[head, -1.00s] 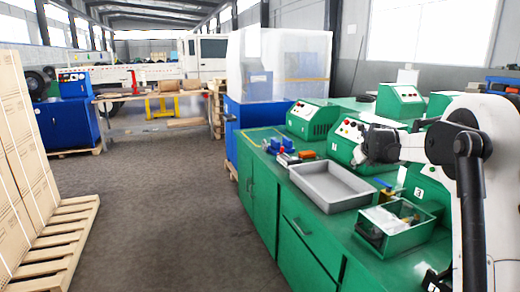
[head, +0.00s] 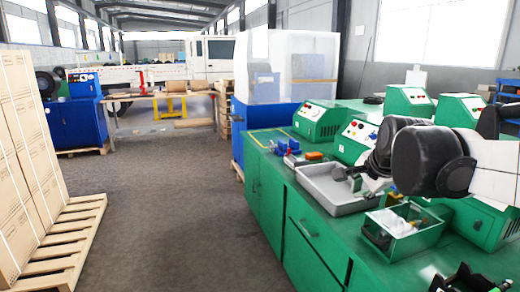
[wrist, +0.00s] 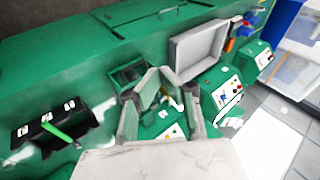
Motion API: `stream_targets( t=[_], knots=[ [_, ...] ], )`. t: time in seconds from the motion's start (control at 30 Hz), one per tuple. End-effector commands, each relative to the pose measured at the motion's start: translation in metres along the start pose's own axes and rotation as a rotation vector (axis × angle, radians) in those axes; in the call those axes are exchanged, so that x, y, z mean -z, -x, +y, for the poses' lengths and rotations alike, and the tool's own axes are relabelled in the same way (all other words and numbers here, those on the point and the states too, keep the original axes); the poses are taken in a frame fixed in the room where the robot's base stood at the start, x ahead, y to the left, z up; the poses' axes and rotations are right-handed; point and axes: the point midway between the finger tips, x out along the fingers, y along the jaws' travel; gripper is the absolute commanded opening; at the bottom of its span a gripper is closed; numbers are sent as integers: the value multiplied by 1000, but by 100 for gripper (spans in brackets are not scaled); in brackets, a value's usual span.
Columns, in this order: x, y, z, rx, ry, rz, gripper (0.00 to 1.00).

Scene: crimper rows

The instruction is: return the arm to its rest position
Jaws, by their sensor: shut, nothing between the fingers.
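My arm reaches in from the right of the head view, with its large dark joint in front of the green machines. My gripper (head: 366,186) points downward, seen over the right part of the grey tray (head: 325,192), and looks empty. In the wrist view, the grey fingers of my gripper (wrist: 165,88) show above the bench, beside the green bin (wrist: 122,76) and the grey tray (wrist: 178,62). They are shut with nothing visible held. Part of the gripper is hidden behind the arm joint in the head view.
The green bench (head: 275,205) carries green machines (head: 317,120) along its back. A green bin (head: 372,234) with pale items stands right of the tray. A black slotted holder (wrist: 45,140) with a green item is at left in the wrist view. Open floor (head: 170,210) lies left of the bench.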

Motion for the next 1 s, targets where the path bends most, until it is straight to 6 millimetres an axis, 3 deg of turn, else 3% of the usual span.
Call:
stream_targets(
  t=[0.3, 0.6, 0.8, 1.0],
  knots=[
    [-64, 47, 89, -18, 524, -20, 0],
    [-114, 65, 176, -26, 994, -43, 0],
    [-130, 66, 208, -29, 1168, -52, 0],
    [-132, 66, 213, -29, 1206, -54, 0]
  ],
)
